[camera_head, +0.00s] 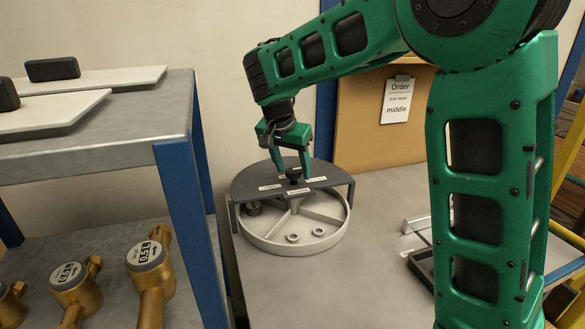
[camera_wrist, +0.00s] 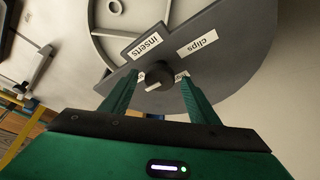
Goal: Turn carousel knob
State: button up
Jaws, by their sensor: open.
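The carousel is a round light-grey tray (camera_head: 336,233) with divided compartments, under a dark grey half-round cover (camera_head: 250,180) with white labels. My green gripper (camera_head: 291,160) points down over the knob. In the wrist view its two fingers (camera_wrist: 160,84) are open, one on each side of the knob, with gaps between. I cannot tell how far the fingertips reach down beside it.
A dark part (camera_head: 253,208) and several light rings lie in the tray. A shelf (camera_head: 140,130) with blue posts stands left, brass meters (camera_head: 148,262) below it. A card reading "Order ... middle" (camera_head: 397,99) hangs behind.

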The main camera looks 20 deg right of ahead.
jog(key=shift+c, duration=0.6)
jog(key=c, duration=0.9)
jog(key=shift+d, duration=0.2)
jog(key=shift+a, duration=0.1)
